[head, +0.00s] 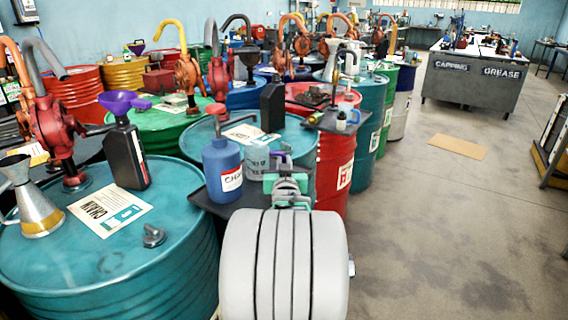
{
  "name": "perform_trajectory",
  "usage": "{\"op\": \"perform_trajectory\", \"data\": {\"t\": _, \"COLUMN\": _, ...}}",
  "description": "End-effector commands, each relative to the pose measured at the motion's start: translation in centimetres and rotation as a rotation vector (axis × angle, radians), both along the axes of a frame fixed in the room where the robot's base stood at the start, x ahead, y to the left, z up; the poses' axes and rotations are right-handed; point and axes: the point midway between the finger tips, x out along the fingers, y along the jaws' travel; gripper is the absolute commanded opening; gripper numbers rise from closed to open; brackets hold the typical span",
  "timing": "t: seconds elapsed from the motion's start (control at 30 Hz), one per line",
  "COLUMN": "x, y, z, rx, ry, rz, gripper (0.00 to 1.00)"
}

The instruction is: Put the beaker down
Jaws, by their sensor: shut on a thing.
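My gripper (286,181) is in the head view, low in the middle, at the far end of my thick white arm. It is shut on the beaker (257,162), a pale grey, see-through vessel just beyond and left of the jaws. The beaker looks upright, at a dark tray (222,205) fixed at the side of a teal drum. Whether its base touches the tray cannot be told, because the gripper and arm hide part of it.
A blue bottle (222,168) with a label stands on the tray, close left of the beaker. The near teal drum (120,262) carries a red pump (58,130), a black bottle (127,155) and a funnel (30,200). A red drum (335,165) stands behind. The floor at right is clear.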

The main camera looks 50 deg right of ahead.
Motion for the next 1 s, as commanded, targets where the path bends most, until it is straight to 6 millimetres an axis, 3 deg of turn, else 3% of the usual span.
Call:
{"op": "perform_trajectory", "data": {"t": 0.07, "x": 0.0, "y": 0.0, "z": -0.3, "rx": -0.001, "ry": -0.001, "rz": 0.0, "gripper": 0.0}}
{"op": "perform_trajectory", "data": {"t": 0.1, "x": 0.0, "y": 0.0, "z": -0.2, "rx": 0.0, "ry": 0.0, "rz": 0.0, "gripper": 0.14}}
{"op": "perform_trajectory", "data": {"t": 0.33, "x": 0.0, "y": 0.0, "z": -0.2, "rx": 0.001, "ry": 0.001, "rz": 0.0, "gripper": 0.33}}
{"op": "perform_trajectory", "data": {"t": 0.77, "x": 0.0, "y": 0.0, "z": -0.1, "rx": 0.003, "ry": 0.001, "rz": 0.0, "gripper": 0.34}}
{"op": "perform_trajectory", "data": {"t": 1.0, "x": -3.3, "y": 4.0, "z": -1.3, "rx": 0.001, "ry": -0.001, "rz": -0.001, "gripper": 0.34}}
